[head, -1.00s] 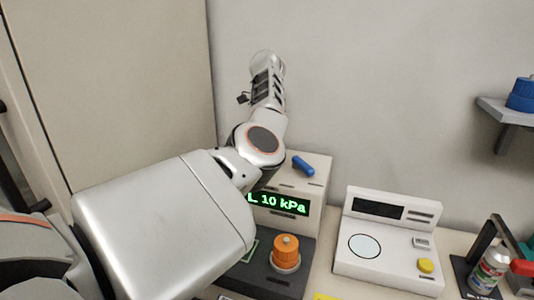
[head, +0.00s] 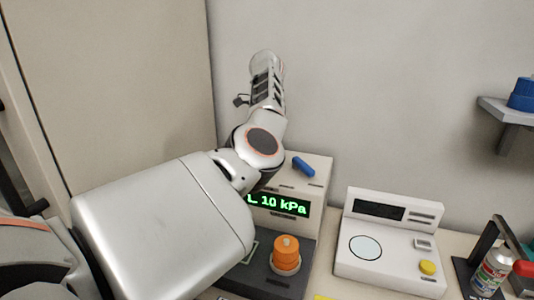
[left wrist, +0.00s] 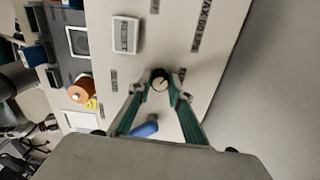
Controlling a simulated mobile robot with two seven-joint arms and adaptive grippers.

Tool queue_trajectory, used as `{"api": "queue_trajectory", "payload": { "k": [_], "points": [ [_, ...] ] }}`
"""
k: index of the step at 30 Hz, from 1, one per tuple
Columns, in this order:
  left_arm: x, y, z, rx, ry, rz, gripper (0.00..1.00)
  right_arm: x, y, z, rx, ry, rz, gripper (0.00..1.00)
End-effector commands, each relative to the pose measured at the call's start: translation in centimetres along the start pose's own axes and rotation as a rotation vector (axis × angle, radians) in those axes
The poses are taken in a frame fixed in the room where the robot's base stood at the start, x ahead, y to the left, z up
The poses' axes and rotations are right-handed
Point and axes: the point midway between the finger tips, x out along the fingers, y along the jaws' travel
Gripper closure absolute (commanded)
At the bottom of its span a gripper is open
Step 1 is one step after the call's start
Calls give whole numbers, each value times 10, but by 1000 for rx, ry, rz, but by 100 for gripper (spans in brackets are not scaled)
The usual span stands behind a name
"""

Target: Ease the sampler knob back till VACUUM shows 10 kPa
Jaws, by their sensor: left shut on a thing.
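In the left wrist view a small dark round knob (left wrist: 160,78) with a pale pointer stands on the pale instrument's (left wrist: 185,25) panel. My left gripper (left wrist: 161,86) has its teal fingers closed on the knob from both sides. In the head view my left arm hides the gripper, the knob and part of the instrument (head: 318,180). Its green display (head: 285,205) reads "L 10 kPa" in the visible part; the text further left is hidden, so I cannot read the word VACUUM. My right gripper is not in view.
To the right are a white device (head: 385,268) with a yellow button (head: 427,267), a spray can (head: 490,272) and a wall shelf (head: 505,108).

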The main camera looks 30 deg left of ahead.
Motion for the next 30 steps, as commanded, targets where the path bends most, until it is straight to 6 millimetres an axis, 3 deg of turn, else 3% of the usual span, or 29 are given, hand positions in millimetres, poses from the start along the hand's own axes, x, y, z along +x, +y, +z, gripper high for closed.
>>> {"api": "queue_trajectory", "payload": {
  "k": [2,3,4,17,22,30],
  "points": [
    [0,0,0,1,0,0,100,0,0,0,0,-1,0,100],
    [0,0,0,1,0,0,71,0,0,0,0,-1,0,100],
    [0,0,0,1,0,0,64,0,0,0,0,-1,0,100],
    [-5,0,0,1,0,-1,64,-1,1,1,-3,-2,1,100],
    [-30,0,0,2,0,-3,64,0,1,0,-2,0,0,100],
    [-89,0,1,2,0,-2,64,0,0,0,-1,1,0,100]
  ]
}}
